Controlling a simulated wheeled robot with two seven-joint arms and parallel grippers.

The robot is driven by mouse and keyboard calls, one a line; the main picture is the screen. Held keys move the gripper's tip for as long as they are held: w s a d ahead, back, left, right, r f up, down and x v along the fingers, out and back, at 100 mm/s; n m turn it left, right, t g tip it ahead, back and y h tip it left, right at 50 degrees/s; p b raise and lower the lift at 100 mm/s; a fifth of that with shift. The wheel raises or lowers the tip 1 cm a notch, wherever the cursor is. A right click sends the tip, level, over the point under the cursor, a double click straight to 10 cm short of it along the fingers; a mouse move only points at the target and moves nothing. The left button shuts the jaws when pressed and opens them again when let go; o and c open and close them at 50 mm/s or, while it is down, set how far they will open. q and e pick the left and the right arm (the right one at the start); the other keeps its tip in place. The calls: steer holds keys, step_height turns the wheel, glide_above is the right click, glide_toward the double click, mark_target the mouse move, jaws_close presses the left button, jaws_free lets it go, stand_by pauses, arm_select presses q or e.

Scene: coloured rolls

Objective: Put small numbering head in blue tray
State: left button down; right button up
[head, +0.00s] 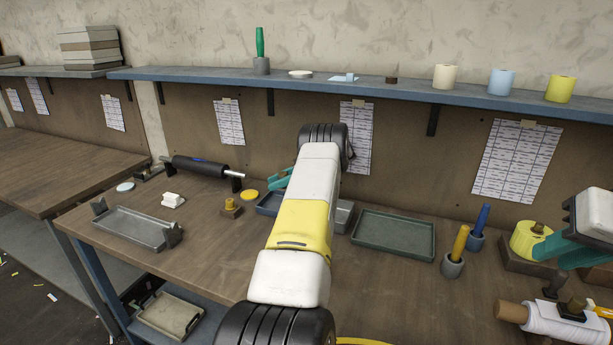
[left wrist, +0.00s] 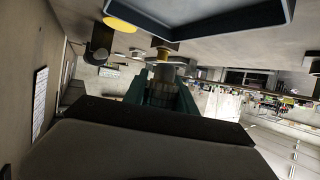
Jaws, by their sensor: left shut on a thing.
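My left gripper (head: 279,179) shows only as a teal tip beside my white and yellow forearm, above the back of the bench near the blue tray. In the left wrist view its teal fingers (left wrist: 163,90) are shut on a small grey-brown piece, seemingly the small numbering head (left wrist: 165,72); its details are dim. The blue tray (head: 266,208) is partly hidden by my left arm; a dark blue tray edge fills the top of the left wrist view (left wrist: 215,32). My right gripper (head: 566,250) is beside the yellow roll at the right; its finger gap is unclear.
A green tray (head: 392,234) lies right of my left arm, with a small grey tray (head: 343,217) partly hidden beside it. Two grey holders with yellow (head: 452,267) and blue handles stand farther right. A brass-topped block (head: 230,209) and yellow disc (head: 249,196) sit left of the blue tray.

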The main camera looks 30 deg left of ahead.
mark_target(278, 207)
arm_select(q)
steer(key=shift+f, duration=3.3)
steer(key=shift+f, duration=0.6)
steer(key=c, duration=0.9)
jaws_free()
